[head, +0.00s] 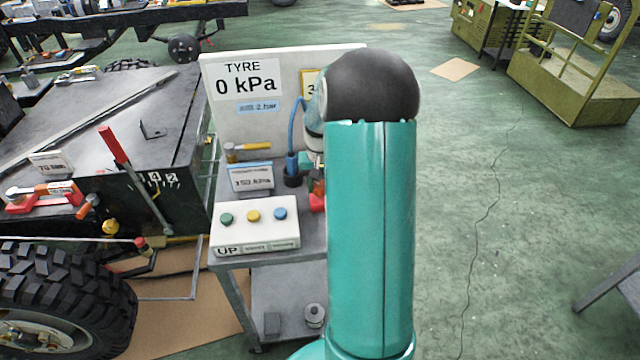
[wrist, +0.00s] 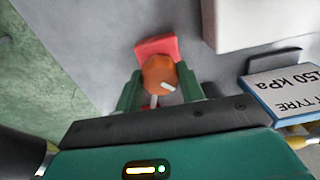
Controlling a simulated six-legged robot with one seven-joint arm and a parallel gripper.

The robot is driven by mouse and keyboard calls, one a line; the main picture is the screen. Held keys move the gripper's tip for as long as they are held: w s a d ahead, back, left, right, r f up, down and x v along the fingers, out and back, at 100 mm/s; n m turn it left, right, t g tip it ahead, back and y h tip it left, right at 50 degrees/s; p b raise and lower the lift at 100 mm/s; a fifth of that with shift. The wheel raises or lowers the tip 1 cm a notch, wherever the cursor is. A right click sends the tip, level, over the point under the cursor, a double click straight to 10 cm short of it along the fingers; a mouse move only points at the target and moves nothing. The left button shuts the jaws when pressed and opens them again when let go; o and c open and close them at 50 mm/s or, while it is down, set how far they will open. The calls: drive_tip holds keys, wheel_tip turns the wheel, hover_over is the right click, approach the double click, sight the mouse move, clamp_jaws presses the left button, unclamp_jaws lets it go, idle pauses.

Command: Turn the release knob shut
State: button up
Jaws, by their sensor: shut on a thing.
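The release knob (wrist: 157,70) is orange with a white pointer mark and sits on a red base (wrist: 158,46) in the wrist view. My gripper (wrist: 160,86) has its two green fingers on either side of the knob and is shut on it. The pointer slants toward the lower right of that view. The gauge board (head: 238,85) reads TYRE 0 kPa.
A white button box (head: 256,231) with green, yellow and blue buttons stands on the grey bench, left of my arm. A pressure card (head: 251,178) stands behind it. A vehicle chassis with a large tyre (head: 62,290) is at left. The green floor at right is largely clear.

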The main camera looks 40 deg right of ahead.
sight(320, 185)
drive_tip(key=m, duration=0.4)
drive_tip(key=shift+w+m, duration=0.1)
drive_tip(key=shift+m, duration=2.1)
drive_tip(key=o, duration=1)
drive_tip(key=shift+c, duration=0.2)
wheel_tip(320, 185, up, 14)
